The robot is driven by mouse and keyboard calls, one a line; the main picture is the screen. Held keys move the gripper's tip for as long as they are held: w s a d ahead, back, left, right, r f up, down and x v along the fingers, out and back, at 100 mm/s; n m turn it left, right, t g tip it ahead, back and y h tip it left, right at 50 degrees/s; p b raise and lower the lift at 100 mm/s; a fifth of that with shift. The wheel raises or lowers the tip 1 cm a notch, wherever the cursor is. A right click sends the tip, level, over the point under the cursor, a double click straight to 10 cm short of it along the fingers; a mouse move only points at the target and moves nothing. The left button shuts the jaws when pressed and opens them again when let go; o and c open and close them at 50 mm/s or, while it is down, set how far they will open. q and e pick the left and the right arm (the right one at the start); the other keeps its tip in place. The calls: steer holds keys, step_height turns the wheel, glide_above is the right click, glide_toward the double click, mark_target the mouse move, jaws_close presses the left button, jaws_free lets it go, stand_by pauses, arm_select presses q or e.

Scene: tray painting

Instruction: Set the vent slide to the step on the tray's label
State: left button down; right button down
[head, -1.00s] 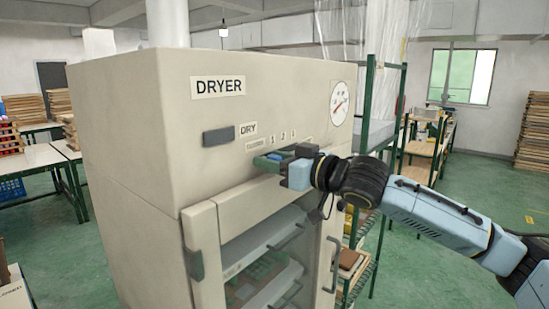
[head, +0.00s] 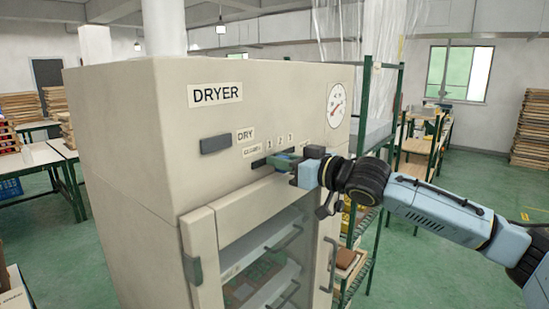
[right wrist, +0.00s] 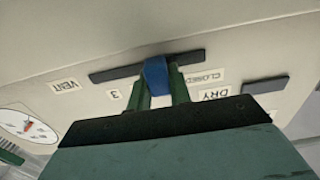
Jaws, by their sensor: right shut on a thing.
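The vent slide is a blue knob (right wrist: 156,75) in a dark slot (right wrist: 110,73) on the dryer's (head: 130,130) front. In the right wrist view, seen upside down, my right gripper (right wrist: 160,88) is shut on the knob with its green fingers on both sides. The knob stands near mid-slot, between the CLOSED label (right wrist: 203,77) and the 3 label (right wrist: 113,94). The marks between are hidden there, so its exact step cannot be told. Trays (head: 262,262) show behind the glass; no readable tray label. My left gripper is out of view.
The dryer door with its right handle (head: 333,265) lies below the slide. A round dial (head: 336,105) sits at the upper right of the front. A green-framed rack (head: 364,110) stands close behind the dryer on the right.

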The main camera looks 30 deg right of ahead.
steer(key=c, duration=1.3)
jaws_free()
steer(key=shift+s+d+f+b, duration=0.15)
steer(key=shift+s+d+b, duration=0.15)
steer(key=shift+b, duration=0.15)
arm_select(q)
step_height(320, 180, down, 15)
steer(key=b, duration=1.4)
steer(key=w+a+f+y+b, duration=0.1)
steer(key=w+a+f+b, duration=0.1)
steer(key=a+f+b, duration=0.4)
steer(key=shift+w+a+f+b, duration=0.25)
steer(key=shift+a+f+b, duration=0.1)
steer(key=shift+b, duration=0.65)
arm_select(e)
steer(key=v, duration=1.2)
steer(key=shift+s, duration=0.35)
